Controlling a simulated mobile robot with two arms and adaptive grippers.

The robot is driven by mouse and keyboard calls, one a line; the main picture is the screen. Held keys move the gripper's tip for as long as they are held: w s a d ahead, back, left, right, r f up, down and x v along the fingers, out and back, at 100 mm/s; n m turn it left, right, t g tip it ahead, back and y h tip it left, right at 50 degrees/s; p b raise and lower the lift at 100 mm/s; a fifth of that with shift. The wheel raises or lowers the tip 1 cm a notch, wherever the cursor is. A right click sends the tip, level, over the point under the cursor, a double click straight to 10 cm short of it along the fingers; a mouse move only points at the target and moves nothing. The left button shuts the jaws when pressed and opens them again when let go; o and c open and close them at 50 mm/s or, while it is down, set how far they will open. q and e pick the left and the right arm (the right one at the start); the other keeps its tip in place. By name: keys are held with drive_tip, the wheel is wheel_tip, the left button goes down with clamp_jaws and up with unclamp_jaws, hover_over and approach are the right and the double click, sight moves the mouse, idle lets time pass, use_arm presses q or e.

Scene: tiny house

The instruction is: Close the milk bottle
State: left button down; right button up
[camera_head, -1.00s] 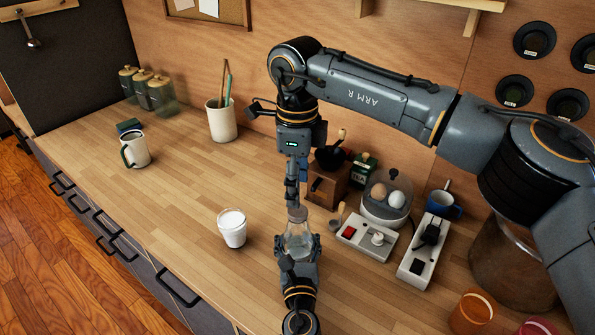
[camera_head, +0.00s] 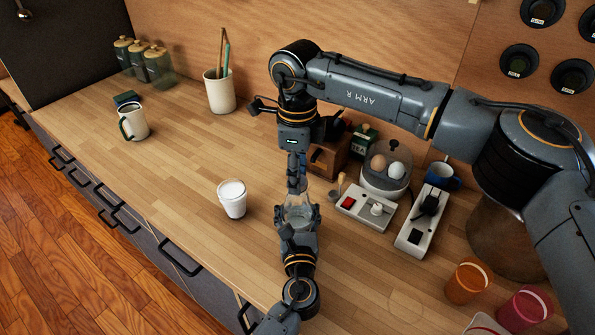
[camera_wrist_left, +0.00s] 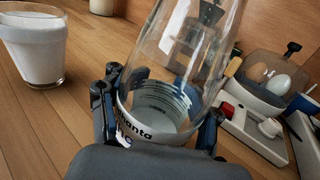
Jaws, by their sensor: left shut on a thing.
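The clear glass milk bottle (camera_head: 299,212) stands upright on the wooden counter, with a little whitish content low in it. It also shows in the left wrist view (camera_wrist_left: 180,60), its top cut off there. My left gripper (camera_head: 298,222) is shut around the lower part of the bottle; its fingers (camera_wrist_left: 160,110) sit on either side of the glass. My right gripper (camera_head: 296,184) points straight down at the bottle's top. Its fingers are seen edge-on and hide the mouth, so I cannot tell their opening or whether a cap is there.
A glass of milk (camera_head: 232,198) stands left of the bottle. An egg cooker (camera_head: 384,178), a switch box (camera_head: 364,206) and a power strip (camera_head: 424,222) stand to the right. A mug (camera_head: 133,123) and a utensil cup (camera_head: 220,92) are further back. The counter's left-middle is clear.

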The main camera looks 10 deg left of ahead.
drive_tip(key=shift+c, duration=0.4)
drive_tip(key=o, duration=1.4)
drive_tip(key=shift+c, duration=0.2)
drive_tip(key=shift+r, duration=0.1)
wheel_tip(320, 180, up, 12)
use_arm(q)
drive_tip(key=shift+c, duration=1.2)
unclamp_jaws()
